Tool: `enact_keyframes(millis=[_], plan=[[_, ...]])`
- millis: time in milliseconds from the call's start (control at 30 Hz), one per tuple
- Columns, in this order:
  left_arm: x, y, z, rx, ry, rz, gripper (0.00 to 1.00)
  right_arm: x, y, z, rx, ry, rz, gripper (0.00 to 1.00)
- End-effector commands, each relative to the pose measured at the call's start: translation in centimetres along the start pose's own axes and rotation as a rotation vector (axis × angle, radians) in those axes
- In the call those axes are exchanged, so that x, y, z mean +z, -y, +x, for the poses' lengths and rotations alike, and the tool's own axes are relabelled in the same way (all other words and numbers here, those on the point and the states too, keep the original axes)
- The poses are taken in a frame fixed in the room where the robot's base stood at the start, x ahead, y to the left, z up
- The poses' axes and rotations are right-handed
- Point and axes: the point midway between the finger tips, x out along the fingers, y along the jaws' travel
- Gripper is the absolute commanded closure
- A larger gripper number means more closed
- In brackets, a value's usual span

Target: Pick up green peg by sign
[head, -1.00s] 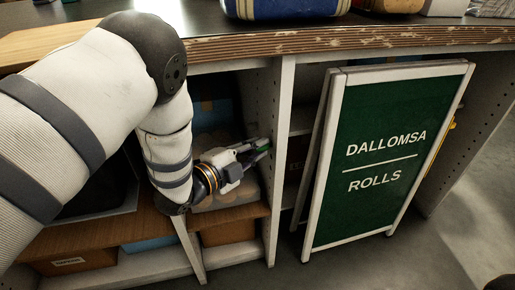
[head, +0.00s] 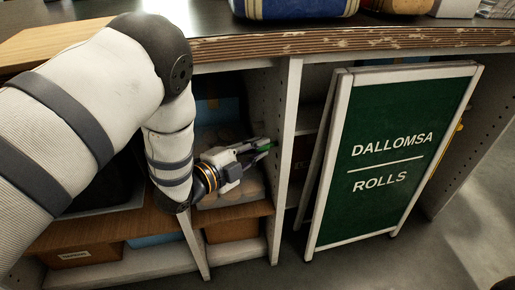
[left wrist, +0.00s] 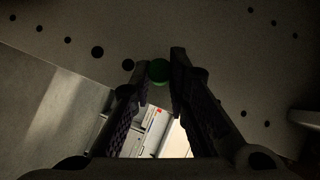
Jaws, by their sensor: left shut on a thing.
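The green peg (head: 265,147) is small and sits between the fingertips of my left gripper (head: 262,149), in front of the shelf opening and left of the sign. In the left wrist view the round green end of the peg (left wrist: 159,72) shows between the two dark fingers of the left gripper (left wrist: 160,80), which are shut on it. The sign (head: 385,160) is a green A-frame board with a pale frame, reading "DALLOMSA ROLLS". It stands on the floor to the right, apart from the gripper. My right gripper is not in view.
A pale upright shelf panel (head: 286,150) is close beside the gripper. In the left wrist view a panel with a row of holes (left wrist: 70,40) lies beyond the fingers. The worn wooden counter edge (head: 350,42) runs above. Grey floor is clear right of the sign.

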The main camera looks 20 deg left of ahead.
Motion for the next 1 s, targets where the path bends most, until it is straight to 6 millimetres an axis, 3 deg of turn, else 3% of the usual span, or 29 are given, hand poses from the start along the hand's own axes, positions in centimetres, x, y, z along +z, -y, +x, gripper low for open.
enact_keyframes(millis=[1000], plan=[[0.31,0.06,-0.43,-0.019,-0.003,0.026,1.0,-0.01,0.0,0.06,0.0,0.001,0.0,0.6]])
